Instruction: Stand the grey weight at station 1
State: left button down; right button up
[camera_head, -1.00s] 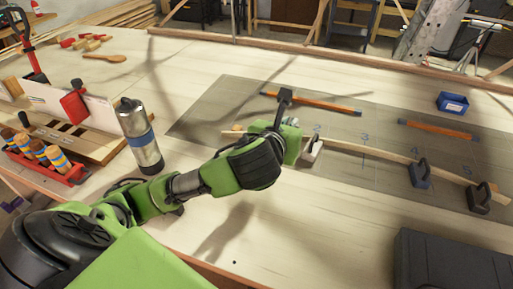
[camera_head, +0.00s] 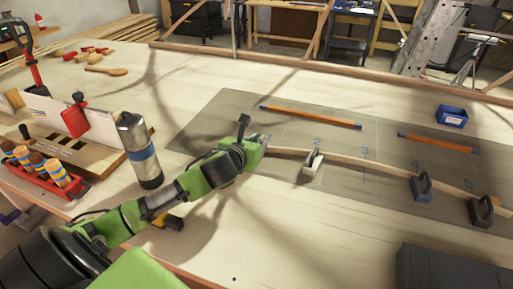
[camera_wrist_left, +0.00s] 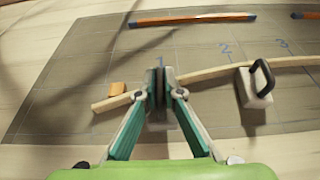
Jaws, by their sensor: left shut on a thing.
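My left gripper (camera_wrist_left: 158,90) is shut at the number 1 on the grey mat (camera_wrist_left: 75,75). Between its fingers is a dark upright handle (camera_wrist_left: 155,80), apparently the grey weight's; its body is mostly hidden, so I cannot tell whether it touches the mat. The pale bent lath (camera_head: 345,161) passes right by the fingers. In the head view my left gripper (camera_head: 252,150) is at the lath's left part, and the arm hides the held thing. A whitish weight (camera_head: 312,163) stands by station 2, also in the wrist view (camera_wrist_left: 254,88). My right gripper is out of view.
A blue-grey weight (camera_head: 421,188) and a dark weight (camera_head: 482,210) stand along the lath to the right. An orange block (camera_wrist_left: 117,88) is near its left end. A steel flask (camera_head: 141,155) stands left of my arm. A blue box (camera_head: 452,115) sits at the mat's far right.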

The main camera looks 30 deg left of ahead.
pick_arm(q)
notch_tip(320, 180, down, 2)
jog(key=shift+s+f, duration=0.1)
jog(key=shift+f, duration=0.05)
jog(key=shift+s+d+f, duration=0.2)
jog(key=shift+d+f, duration=0.05)
jog(key=shift+f, duration=0.25)
jog(key=c, duration=2.4)
grip_release()
jog(key=shift+f, duration=0.2)
jog(key=shift+o, duration=1.2)
jog(key=shift+w+a+f, duration=0.1)
jog(key=shift+w+a, duration=0.05)
jog(key=shift+a, duration=0.1)
jog(key=shift+w+a, duration=0.1)
jog(key=shift+r, duration=0.4)
jog(key=v, duration=1.2)
jog(key=shift+b, duration=0.4)
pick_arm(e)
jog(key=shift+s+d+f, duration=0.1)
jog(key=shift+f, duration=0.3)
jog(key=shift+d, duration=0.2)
